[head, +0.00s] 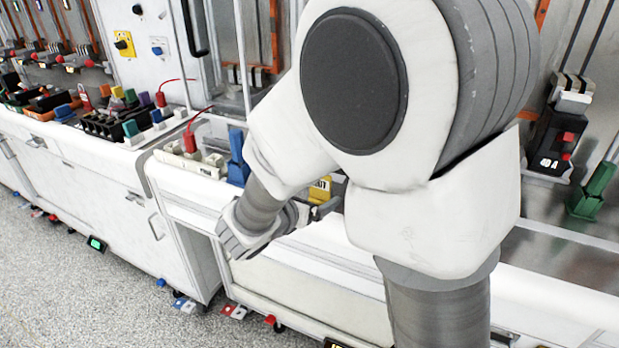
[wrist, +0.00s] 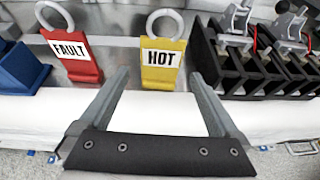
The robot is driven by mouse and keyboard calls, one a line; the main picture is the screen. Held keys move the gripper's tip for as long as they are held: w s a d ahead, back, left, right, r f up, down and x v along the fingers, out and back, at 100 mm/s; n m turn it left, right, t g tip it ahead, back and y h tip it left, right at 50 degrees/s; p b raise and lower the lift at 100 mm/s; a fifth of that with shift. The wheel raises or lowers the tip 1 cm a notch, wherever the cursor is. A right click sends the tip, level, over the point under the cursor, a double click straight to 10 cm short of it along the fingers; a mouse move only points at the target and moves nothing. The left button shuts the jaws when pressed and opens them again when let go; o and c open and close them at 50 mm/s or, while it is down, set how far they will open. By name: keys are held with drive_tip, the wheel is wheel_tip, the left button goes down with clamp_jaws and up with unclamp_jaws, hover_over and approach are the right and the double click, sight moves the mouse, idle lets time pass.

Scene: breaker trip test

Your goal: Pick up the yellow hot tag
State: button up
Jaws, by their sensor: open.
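The yellow hot tag (wrist: 163,72) stands upright in the wrist view, with a white label reading HOT and a pale ring on top. My gripper (wrist: 163,80) is open, with one finger on each side of the tag's lower part in the picture. The fingers do not visibly touch it, and I cannot tell how far past the tips it sits. In the head view the yellow tag (head: 320,188) shows only in part beside my gripper (head: 328,205). My arm hides much of the area around it.
A red FAULT tag (wrist: 75,54) stands just left of the yellow tag. A blue block (wrist: 20,72) is further left. A black rack with levers (wrist: 245,68) stands close on the right. The white bench edge (wrist: 30,108) runs in front.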

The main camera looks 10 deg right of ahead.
sight(320, 192)
drive_tip(key=x, duration=0.3)
drive_tip(key=shift+w+d, duration=0.15)
drive_tip(key=shift+w, duration=0.1)
drive_tip(key=c, duration=1.4)
